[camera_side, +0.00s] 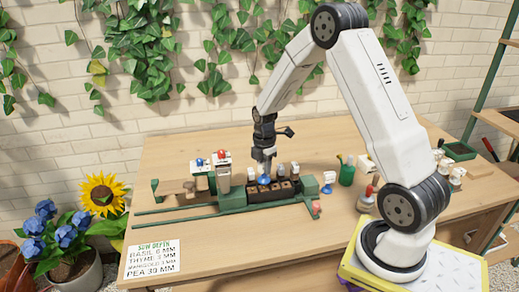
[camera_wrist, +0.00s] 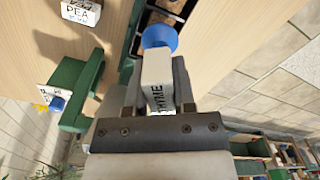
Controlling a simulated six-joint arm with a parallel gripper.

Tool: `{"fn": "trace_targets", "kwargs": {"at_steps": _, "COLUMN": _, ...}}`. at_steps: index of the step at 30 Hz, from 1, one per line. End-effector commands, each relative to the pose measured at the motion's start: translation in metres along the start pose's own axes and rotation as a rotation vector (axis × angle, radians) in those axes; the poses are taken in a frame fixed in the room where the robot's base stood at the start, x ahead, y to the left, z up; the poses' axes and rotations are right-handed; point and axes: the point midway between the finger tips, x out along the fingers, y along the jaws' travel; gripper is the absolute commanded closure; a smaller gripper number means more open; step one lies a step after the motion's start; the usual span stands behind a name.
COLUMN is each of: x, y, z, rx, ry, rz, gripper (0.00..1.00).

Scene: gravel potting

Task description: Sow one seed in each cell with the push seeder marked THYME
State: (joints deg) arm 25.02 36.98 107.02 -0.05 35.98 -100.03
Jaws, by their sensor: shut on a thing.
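My gripper (camera_side: 264,160) is shut on the push seeder (camera_wrist: 158,80), a white body marked THYME with a blue round end (camera_wrist: 160,36). In the side view the seeder's blue end (camera_side: 264,180) sits just over the dark cell tray (camera_side: 285,187); I cannot tell whether it touches. The tray has several dark cells in a row and rests in a green holder (camera_side: 232,200). In the wrist view only part of the tray (camera_wrist: 140,38) shows beyond the blue end. Whether any cell holds a seed is too small to tell.
A white piece marked PEA (camera_wrist: 82,12) lies nearby in the wrist view. White-topped units with red and blue knobs (camera_side: 222,160) stand left of the tray. A sow-depth sign (camera_side: 150,258) lies at the front left.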

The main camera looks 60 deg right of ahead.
Motion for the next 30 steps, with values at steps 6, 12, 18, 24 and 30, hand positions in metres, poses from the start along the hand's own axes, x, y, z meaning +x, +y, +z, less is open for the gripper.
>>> {"fn": "trace_targets", "kwargs": {"at_steps": 6, "x": -0.001, "y": -0.002, "z": 0.004, "rx": 0.002, "ry": 0.0, "rz": 0.001, "gripper": 1.0}}
{"fn": "trace_targets", "kwargs": {"at_steps": 12, "x": -0.008, "y": -0.013, "z": 0.024, "rx": 0.003, "ry": 0.0, "rz": 0.002, "gripper": 1.0}}
{"fn": "trace_targets", "kwargs": {"at_steps": 18, "x": -0.01, "y": -0.019, "z": 0.033, "rx": 0.0, "ry": 0.0, "rz": 0.001, "gripper": 1.0}}
{"fn": "trace_targets", "kwargs": {"at_steps": 24, "x": -0.008, "y": -0.019, "z": 0.033, "rx": -0.001, "ry": 0.0, "rz": 0.001, "gripper": 1.0}}
{"fn": "trace_targets", "kwargs": {"at_steps": 30, "x": 0.001, "y": -0.019, "z": 0.033, "rx": 0.0, "ry": 0.001, "rz": -0.001, "gripper": 1.0}}
